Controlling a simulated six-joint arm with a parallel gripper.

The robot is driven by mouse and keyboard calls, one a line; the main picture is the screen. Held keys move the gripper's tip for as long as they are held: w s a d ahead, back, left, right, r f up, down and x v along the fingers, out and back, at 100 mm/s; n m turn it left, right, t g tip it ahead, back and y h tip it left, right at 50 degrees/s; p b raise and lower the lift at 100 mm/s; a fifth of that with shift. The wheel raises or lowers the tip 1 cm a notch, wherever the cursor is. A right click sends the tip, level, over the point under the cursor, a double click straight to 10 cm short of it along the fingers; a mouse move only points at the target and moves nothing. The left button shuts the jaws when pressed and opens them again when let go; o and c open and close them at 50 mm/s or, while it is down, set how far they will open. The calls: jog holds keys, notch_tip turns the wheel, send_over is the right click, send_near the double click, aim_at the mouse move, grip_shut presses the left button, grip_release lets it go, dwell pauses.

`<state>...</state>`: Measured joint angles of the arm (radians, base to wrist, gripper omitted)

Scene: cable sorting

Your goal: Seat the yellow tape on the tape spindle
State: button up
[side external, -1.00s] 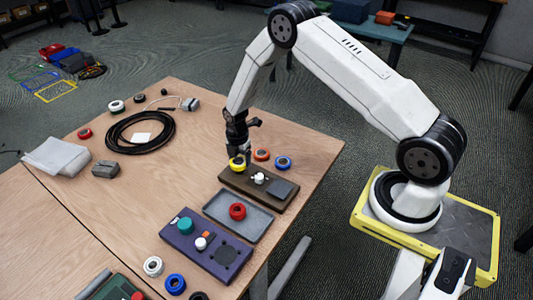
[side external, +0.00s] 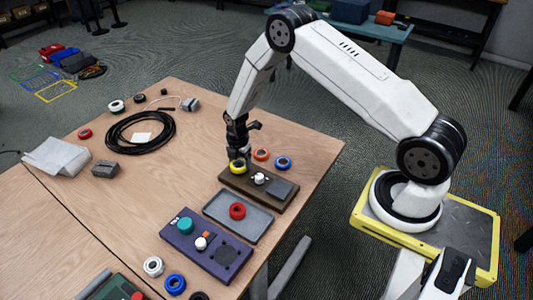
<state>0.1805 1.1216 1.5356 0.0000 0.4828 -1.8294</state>
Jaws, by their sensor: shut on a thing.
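The yellow tape (side external: 238,168) is a small ring at the left end of a dark brown board (side external: 285,204). My gripper (side external: 238,158) points down, shut on the yellow tape. The tape is at or just above the board; I cannot tell whether it touches. A white knob-like post (side external: 259,178) stands on the board just right of the tape. No spindle shows clearly; the spot under the tape is hidden by the tape and my gripper.
A grey tray (side external: 222,210) with a red tape (side external: 237,211) is in front, then a purple panel (side external: 185,240). A black cable coil (side external: 139,132) lies left. The wood between is mostly clear.

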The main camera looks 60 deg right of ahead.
jog(key=shift+f, duration=0.5)
dwell(0.4)
jog(key=o, duration=1.1)
jog(key=shift+r, duration=0.15)
jog(key=shift+r, duration=3.35)
jog(key=shift+r, duration=0.1)
